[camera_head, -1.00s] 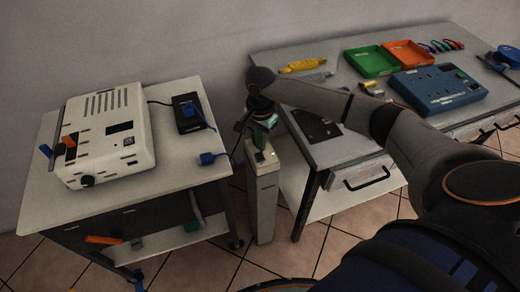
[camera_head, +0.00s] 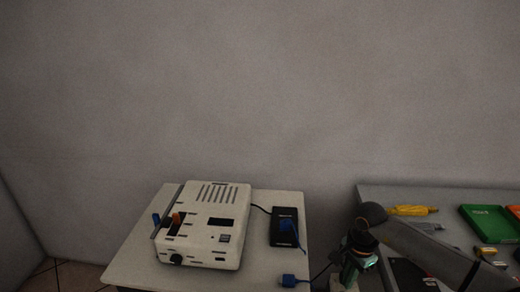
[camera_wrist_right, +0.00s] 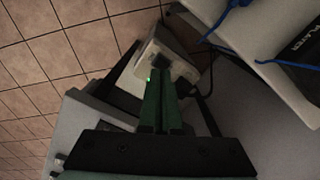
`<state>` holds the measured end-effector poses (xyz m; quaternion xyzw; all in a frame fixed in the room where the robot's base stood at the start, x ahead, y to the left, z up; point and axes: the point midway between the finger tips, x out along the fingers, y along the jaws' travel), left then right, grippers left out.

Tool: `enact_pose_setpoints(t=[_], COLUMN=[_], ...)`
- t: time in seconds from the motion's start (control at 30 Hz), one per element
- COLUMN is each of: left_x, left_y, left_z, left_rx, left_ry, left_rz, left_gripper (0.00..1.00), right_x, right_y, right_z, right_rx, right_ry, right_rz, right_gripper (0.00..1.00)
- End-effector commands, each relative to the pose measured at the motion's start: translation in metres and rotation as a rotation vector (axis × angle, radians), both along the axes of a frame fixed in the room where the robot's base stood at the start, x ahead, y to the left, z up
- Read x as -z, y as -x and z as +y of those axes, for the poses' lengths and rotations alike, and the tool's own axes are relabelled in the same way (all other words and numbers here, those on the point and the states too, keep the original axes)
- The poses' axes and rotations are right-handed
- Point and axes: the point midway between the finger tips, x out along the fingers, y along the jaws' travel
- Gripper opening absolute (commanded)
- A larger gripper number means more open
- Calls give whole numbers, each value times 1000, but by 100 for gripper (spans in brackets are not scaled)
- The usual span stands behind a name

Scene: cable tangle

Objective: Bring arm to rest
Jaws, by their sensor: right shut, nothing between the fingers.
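My right arm comes in from the lower right of the head view. Its right gripper (camera_head: 348,272) hangs pointing down in the gap between the two tables, near the bottom edge. In the right wrist view the green fingers of the right gripper (camera_wrist_right: 159,88) lie together with nothing between them. The fingertips point toward a pale post (camera_wrist_right: 158,62) with a small green light; I cannot tell the exact distance. My left gripper is in neither view.
A white device (camera_head: 205,228) stands on the left table (camera_head: 125,268). A black box (camera_head: 283,232) and a blue plug (camera_head: 293,280) with cable lie to its right. The right table (camera_head: 385,196) holds a yellow tool (camera_head: 413,210) and a green tray (camera_head: 487,222). Bare wall fills the top.

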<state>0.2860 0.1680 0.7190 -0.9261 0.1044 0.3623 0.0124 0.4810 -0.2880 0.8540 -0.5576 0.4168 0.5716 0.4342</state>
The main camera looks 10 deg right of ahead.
Motion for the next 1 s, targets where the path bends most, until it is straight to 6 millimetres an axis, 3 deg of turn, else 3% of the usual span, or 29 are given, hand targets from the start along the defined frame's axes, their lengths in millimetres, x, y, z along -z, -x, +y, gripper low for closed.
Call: enact_pose_setpoints(t=[0.07,0.17,0.27,0.3,0.4,0.47,0.53,0.63,0.73,0.8,0.83,0.93,1.0], left_x=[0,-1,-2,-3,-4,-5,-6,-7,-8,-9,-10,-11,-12], left_y=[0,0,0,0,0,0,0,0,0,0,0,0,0], left_z=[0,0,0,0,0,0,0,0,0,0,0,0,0], left_rx=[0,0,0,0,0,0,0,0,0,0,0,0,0], left_ry=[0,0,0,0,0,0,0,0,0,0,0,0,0], left_rz=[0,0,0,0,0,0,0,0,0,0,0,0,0], left_gripper=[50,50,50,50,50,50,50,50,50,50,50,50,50], right_x=[10,22,23,18,-10,-30,-51,-69,-63,-45,-33,13,48], right_y=[8,24,47,56,73,76,74,62,51,50,53,74,100], right_z=[25,80,153,182,243,266,279,273,247,220,208,169,148], right_rx=[17,84,224,305,567,751,990,1370,1789,2104,-2161,-1940,-1781], right_ry=[-84,-282,-565,-691,-1014,-1189,-1372,-1587,-1738,-1800,1745,1282,1009], right_rz=[12,43,115,160,317,432,584,827,1099,1297,-1335,-1198,-1096], right_gripper=[0,0,0,0,0,0,0,0,0,0,0,0,0])
